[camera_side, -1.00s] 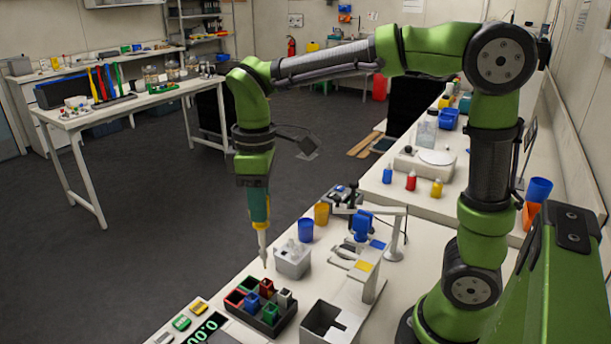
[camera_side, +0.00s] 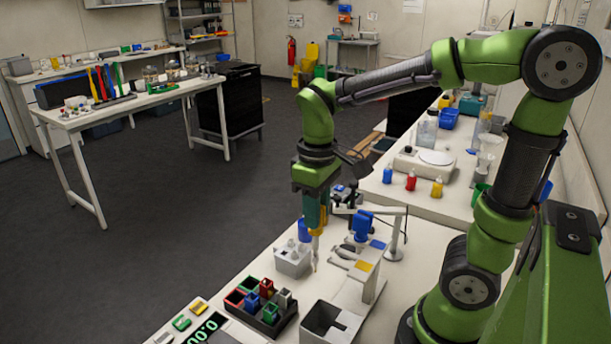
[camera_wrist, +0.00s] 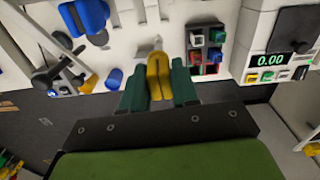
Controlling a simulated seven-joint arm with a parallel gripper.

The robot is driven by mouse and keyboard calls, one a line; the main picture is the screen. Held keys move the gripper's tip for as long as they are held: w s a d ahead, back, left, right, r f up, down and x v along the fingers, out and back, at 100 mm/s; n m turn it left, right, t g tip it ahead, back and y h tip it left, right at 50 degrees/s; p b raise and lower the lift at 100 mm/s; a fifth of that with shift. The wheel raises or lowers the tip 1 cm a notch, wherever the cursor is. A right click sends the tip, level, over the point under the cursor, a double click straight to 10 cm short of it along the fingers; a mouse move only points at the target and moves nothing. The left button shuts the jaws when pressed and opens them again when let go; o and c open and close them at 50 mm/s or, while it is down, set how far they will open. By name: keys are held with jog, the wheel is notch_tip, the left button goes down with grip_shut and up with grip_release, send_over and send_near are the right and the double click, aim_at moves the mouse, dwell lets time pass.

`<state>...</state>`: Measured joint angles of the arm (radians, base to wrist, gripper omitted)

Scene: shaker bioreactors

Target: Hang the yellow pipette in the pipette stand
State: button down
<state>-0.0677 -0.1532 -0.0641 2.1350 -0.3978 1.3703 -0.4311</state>
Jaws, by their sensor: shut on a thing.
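My gripper (camera_side: 314,218) is shut on the yellow pipette (camera_side: 317,232), which hangs about upright with its pale tip down. In the wrist view the yellow pipette (camera_wrist: 159,75) sits between the teal fingers of my gripper (camera_wrist: 158,88). The white pipette stand (camera_side: 352,292) is just right of the pipette in the side view, with a gap between them. It bears a yellow mark (camera_side: 364,265) and a blue mark (camera_side: 377,244). A blue pipette (camera_side: 362,226) is at the stand's blue-marked end. The pipette tip's exact height above the table is hard to tell.
A white tip box (camera_side: 292,263) stands just left of the pipette tip. A dark rack with coloured compartments (camera_side: 268,316) is in front of it. A blue cup (camera_side: 305,230) is behind, partly hidden. A lamp-like arm stand (camera_side: 394,250) rises right of the blue pipette.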

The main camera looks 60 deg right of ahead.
aim_at(358, 274)
jog(key=shift+s+f+m, duration=0.15)
jog(key=shift+f+m, duration=0.15)
jog(key=shift+f, duration=0.15)
jog(key=shift+s+f, duration=0.2)
jog(key=shift+f, duration=0.3)
jog(key=shift+s+f, duration=0.15)
jog(key=shift+f, duration=0.35)
jog(key=shift+s, duration=2.8)
jog(key=shift+f, duration=0.45)
jog(key=c, duration=0.8)
grip_release()
